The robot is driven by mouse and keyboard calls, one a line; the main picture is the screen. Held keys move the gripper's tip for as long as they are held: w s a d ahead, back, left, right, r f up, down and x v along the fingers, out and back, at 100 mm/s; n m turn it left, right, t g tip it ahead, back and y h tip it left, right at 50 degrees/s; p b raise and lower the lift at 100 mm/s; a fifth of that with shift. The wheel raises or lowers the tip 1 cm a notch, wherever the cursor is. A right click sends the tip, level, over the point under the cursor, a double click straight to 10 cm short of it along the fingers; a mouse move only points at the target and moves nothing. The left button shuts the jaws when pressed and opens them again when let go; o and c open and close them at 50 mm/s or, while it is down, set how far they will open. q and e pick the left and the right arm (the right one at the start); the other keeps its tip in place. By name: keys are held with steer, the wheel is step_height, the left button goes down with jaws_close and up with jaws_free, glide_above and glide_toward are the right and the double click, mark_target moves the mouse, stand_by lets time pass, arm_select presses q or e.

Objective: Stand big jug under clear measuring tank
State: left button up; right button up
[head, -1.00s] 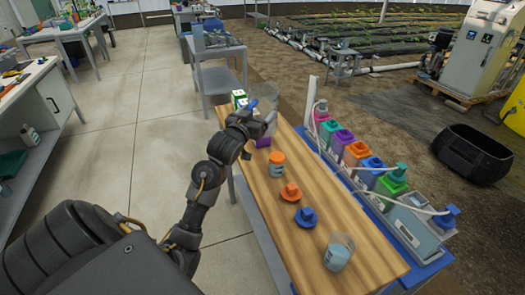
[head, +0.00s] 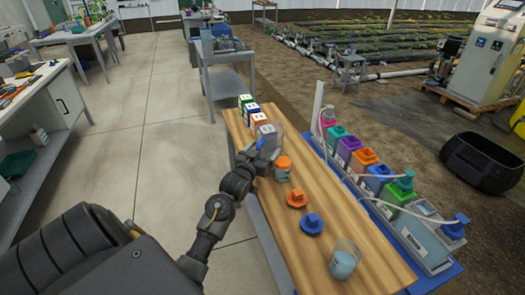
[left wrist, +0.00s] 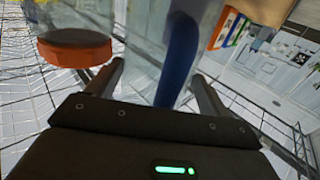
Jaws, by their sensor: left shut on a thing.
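My left gripper (head: 261,150) is shut on a clear jug (head: 274,138) with a blue handle, over the far part of the wooden bench (head: 325,218). In the left wrist view the blue handle (left wrist: 178,58) runs between the fingers (left wrist: 157,88), with the clear wall beside it. The jug is close to the orange-lidded jar (head: 283,168); I cannot tell whether its base touches the bench. My gripper and wrist hide part of it. I cannot make out a clear measuring tank for certain. My right gripper is not in view.
Several coloured boxes (head: 254,117) stand behind the jug. An orange lid (head: 297,198), a blue lid (head: 311,223) and a beaker of pale blue liquid (head: 343,262) are nearer. Coloured bottles (head: 364,159) with hoses line the bench's right side. Bare wood lies between.

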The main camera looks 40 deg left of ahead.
arm_select(q)
steer(key=o, duration=1)
